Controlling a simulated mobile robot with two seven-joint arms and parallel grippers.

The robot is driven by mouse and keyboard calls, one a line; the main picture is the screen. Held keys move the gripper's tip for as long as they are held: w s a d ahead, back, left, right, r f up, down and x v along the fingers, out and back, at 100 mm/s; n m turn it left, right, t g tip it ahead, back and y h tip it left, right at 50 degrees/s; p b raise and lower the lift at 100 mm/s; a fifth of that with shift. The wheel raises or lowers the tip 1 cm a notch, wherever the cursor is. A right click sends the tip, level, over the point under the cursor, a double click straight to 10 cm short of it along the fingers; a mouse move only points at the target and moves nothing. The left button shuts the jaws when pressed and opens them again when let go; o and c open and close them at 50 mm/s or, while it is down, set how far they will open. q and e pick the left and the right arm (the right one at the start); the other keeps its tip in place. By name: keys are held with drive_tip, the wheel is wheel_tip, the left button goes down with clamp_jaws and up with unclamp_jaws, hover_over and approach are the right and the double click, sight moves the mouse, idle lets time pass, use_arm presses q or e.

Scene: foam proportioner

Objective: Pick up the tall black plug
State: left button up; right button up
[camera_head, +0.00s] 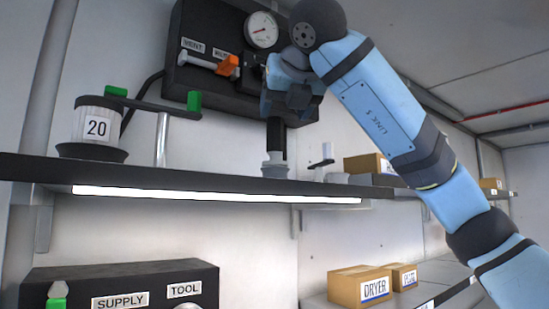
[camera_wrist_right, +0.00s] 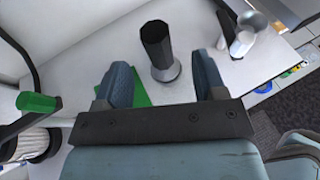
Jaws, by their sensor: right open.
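The tall black plug (camera_head: 277,142) stands upright in a grey collar (camera_head: 274,166) on the dark shelf. In the right wrist view the black plug (camera_wrist_right: 157,45) shows its dark faceted top in the gap between my right gripper's fingers, with its grey base below. My right gripper (camera_head: 284,108) reaches in from the right at the plug's upper end and hides its top in the head view. Its two blue fingers (camera_wrist_right: 161,72) are spread apart. I cannot tell whether either finger touches the plug. My left gripper is not in view.
A black wall panel (camera_head: 222,85) with a gauge (camera_head: 262,30) and an orange-handled valve (camera_head: 228,65) is close behind my gripper. Cardboard boxes (camera_head: 365,163) stand right.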

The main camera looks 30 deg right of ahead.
sight(277, 119)
drive_tip(key=p+x, duration=0.1)
drive_tip(key=x, duration=0.5)
drive_tip(key=shift+w, duration=0.3)
drive_tip(key=shift+s, duration=0.1)
drive_tip(key=shift+a, duration=0.1)
drive_tip(key=shift+c, duration=0.2)
clamp_jaws()
drive_tip(key=shift+r, duration=0.15)
